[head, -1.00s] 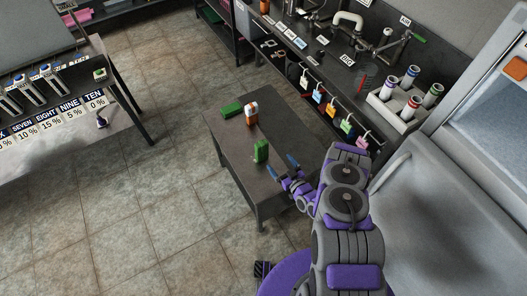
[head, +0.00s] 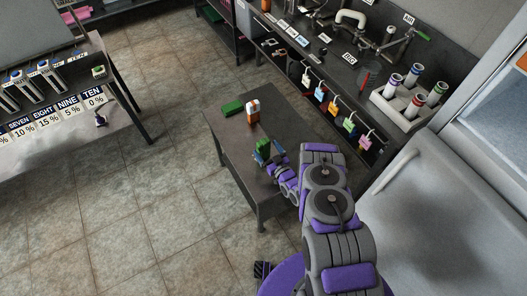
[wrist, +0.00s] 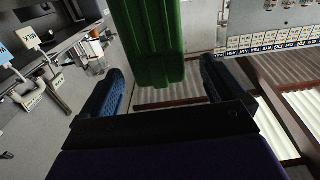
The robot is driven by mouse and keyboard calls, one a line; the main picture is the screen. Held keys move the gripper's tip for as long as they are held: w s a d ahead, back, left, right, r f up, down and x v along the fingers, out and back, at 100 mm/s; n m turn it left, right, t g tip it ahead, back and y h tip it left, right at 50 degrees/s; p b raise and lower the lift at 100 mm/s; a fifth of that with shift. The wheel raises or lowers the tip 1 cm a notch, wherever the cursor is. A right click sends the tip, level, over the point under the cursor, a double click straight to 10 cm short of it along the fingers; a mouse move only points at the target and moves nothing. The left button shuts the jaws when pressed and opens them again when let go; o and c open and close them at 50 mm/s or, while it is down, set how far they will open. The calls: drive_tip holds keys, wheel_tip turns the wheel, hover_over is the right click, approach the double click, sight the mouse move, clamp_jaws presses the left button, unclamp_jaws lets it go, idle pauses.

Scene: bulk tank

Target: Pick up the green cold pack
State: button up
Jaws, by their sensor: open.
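An upright green ribbed block, seemingly the green cold pack (head: 262,143), stands on the near part of the small dark table. It also fills the upper middle of the wrist view (wrist: 160,40). My gripper (head: 267,153) is open at this block, with its blue fingers to either side of it. In the wrist view, my gripper (wrist: 163,66) shows gaps between both fingers and the block. A second green block (head: 233,107) lies flat at the table's far left. I cannot tell from its look whether it is another pack.
An orange and white bottle (head: 253,112) stands behind the upright block on the table (head: 232,150). A dark counter with hanging coloured tags (head: 332,108) and a rack of tubes (head: 405,98) is on the right. Tiled floor is free on the left.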

sight(261, 141)
drive_tip(key=shift+w+a, duration=0.35)
drive_tip(key=shift+a, duration=0.05)
drive_tip(key=b+x, duration=0.1)
drive_tip(key=x, duration=0.3)
drive_tip(key=shift+w+d+r+b, duration=0.1)
drive_tip(key=shift+d+r+b, duration=0.15)
drive_tip(key=shift+b, duration=0.1)
drive_tip(key=shift+w+a, duration=0.3)
drive_tip(key=shift+c, duration=0.3)
drive_tip(key=c, duration=1.6)
drive_tip(key=shift+o, duration=0.2)
drive_tip(key=shift+r, duration=0.1)
